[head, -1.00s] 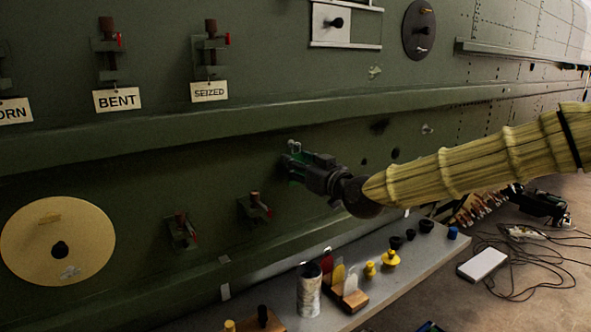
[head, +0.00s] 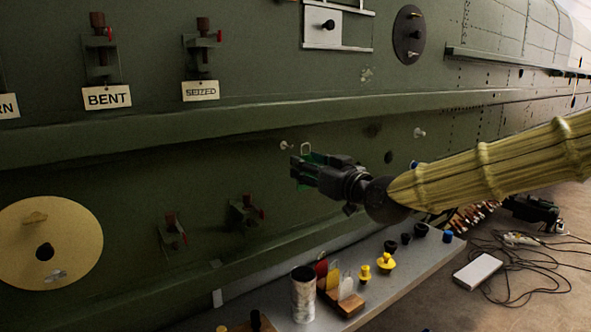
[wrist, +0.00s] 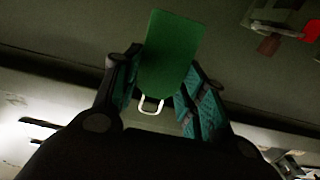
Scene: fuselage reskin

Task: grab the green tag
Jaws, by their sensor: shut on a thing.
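The green tag (wrist: 166,55) is a flat rounded plate with a pale wire loop (wrist: 151,105) at its near end. In the wrist view it stands between my two fingers, and my gripper (head: 299,170) is shut on it. In the head view the gripper is in front of the green fuselage wall, and the pale loop (head: 306,148) shows above the fingers. The fingers largely hide the tag there. A small peg (head: 286,146) on the wall is bare, just left of the loop.
A grey bench (head: 405,275) below holds a white cylinder (head: 303,295), a wooden block with coloured tags (head: 342,300), yellow knobs (head: 386,263) and black caps. Clamps (head: 247,212) and a tan disc (head: 50,243) are on the wall. Cables (head: 530,275) lie on the floor at right.

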